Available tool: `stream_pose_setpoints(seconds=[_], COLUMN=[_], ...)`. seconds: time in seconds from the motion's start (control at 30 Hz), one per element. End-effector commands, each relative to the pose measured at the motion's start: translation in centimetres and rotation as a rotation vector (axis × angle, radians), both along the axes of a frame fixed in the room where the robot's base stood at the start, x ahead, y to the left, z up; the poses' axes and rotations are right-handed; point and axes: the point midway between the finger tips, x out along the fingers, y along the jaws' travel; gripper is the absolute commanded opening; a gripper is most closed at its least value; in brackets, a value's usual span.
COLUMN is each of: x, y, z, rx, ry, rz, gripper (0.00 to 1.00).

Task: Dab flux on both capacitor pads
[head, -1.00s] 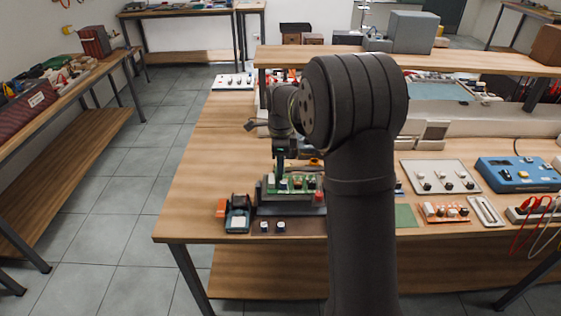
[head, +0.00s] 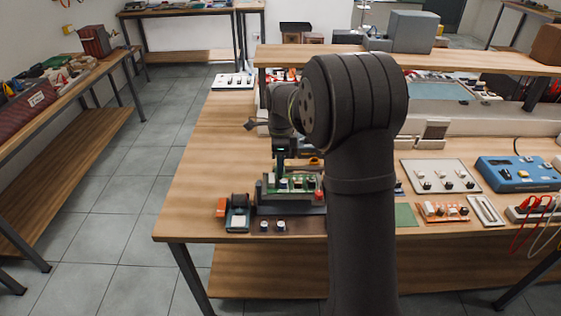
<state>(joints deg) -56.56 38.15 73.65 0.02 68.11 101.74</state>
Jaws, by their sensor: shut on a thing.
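My gripper (head: 280,155) is above the board's left part, pointing down. It is shut on a slim dark tool (head: 280,167), whose lower end is at or just above the board. The picture is too small to tell whether the tip touches. The two capacitor pads cannot be made out. Two small dark cylinders with pale tops (head: 264,226) stand on a dark mat in front of the holder.
My arm covers the middle of the table.

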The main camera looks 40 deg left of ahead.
Motion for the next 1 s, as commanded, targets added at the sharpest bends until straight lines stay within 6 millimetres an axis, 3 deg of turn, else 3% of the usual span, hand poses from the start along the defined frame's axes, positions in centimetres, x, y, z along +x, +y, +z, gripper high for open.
stream_pose_setpoints(seconds=[0.53, 1.0], x=[0.0, 0.1], y=[0.0, -0.2], z=[4.3, 4.0], rx=[-0.001, -0.002], ry=[0.001, 0.001], rz=[0.000, -0.001], gripper=[0.01, 0.01])
